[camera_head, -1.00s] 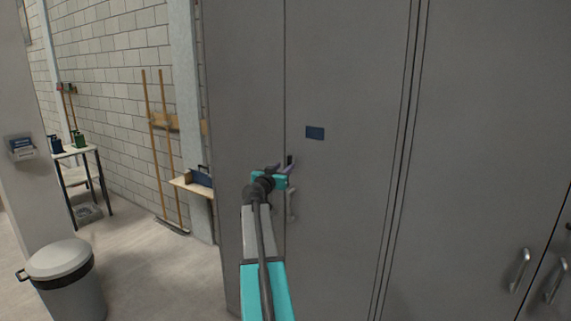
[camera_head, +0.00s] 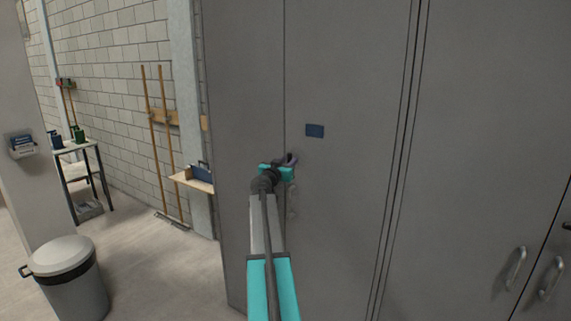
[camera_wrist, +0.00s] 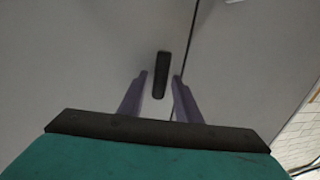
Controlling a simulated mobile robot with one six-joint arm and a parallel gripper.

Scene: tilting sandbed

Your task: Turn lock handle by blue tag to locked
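The blue tag (camera_head: 314,131) is on the grey cabinet door, above and right of my gripper (camera_head: 289,160). The lock handle (camera_wrist: 160,75) is a short dark bar near the door seam and stands nearly upright in the wrist view. In the head view my gripper hides most or all of it. My gripper (camera_wrist: 160,77) is open, with one purple finger on each side of the handle. Gaps show between the handle and both fingers. I cannot tell how deep the handle sits between them.
A grey pull handle (camera_head: 292,200) is on the door just below my gripper, and another pull (camera_head: 516,267) is at the lower right. A bin (camera_head: 70,275), a small table (camera_head: 85,170) and a wooden shelf (camera_head: 190,182) stand to the left. Floor is clear between bin and cabinet.

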